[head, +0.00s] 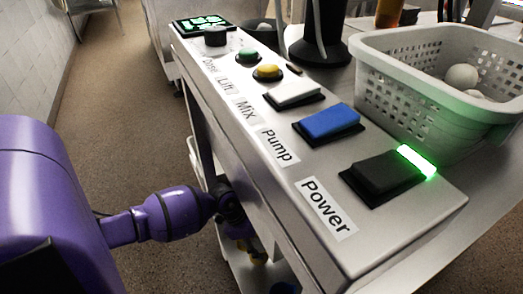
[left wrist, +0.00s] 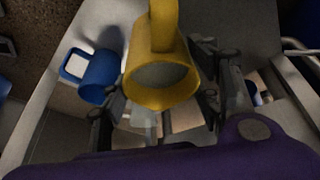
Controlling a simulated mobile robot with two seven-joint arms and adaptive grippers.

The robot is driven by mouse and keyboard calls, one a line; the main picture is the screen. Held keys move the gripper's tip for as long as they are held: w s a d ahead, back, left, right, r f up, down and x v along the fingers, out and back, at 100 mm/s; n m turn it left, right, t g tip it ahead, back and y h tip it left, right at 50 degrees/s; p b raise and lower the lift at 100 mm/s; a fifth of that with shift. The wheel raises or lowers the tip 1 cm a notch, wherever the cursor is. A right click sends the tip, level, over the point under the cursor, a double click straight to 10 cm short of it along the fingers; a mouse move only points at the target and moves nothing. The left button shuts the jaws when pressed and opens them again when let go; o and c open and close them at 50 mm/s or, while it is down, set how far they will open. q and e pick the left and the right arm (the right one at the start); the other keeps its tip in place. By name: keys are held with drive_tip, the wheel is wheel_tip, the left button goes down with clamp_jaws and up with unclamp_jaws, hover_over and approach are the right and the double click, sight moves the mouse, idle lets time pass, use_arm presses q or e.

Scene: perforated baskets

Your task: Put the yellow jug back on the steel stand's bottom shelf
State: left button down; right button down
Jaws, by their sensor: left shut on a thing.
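The yellow jug (left wrist: 160,76) is in the middle of the left wrist view, its round open mouth turned to the camera. My left gripper (head: 234,208) has its dark fingers on both sides of the jug and is shut on it. In the head view the gripper is low beside the grey control box, and the jug is mostly hidden behind the gripper and the box. Part of a pale lower shelf (head: 268,277) shows under the box; I cannot tell whether the jug touches it. My right gripper is not in view.
A blue cup-like vessel (left wrist: 92,76) is close to the left of the jug. The control box (head: 310,225) with labelled buttons stands above my gripper. A white perforated basket (head: 400,92) with pale balls stands to its right. Open floor (head: 110,110) lies to the left.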

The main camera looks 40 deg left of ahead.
use_arm(q)
wheel_tip(320, 180, down, 6)
drive_tip(key=b, duration=0.2)
drive_tip(key=shift+f+b, duration=0.25)
drive_tip(key=shift+b, duration=0.15)
drive_tip(key=shift+w+r, duration=0.1)
drive_tip(key=shift+r, duration=0.1)
drive_tip(key=shift+f, duration=0.15)
drive_tip(key=c, duration=0.6)
unclamp_jaws()
drive_tip(key=p+v, duration=0.5)
drive_tip(key=v, duration=0.6)
drive_tip(key=shift+r, duration=0.3)
drive_tip(key=shift+a+r, duration=0.1)
drive_tip(key=shift+r, duration=0.2)
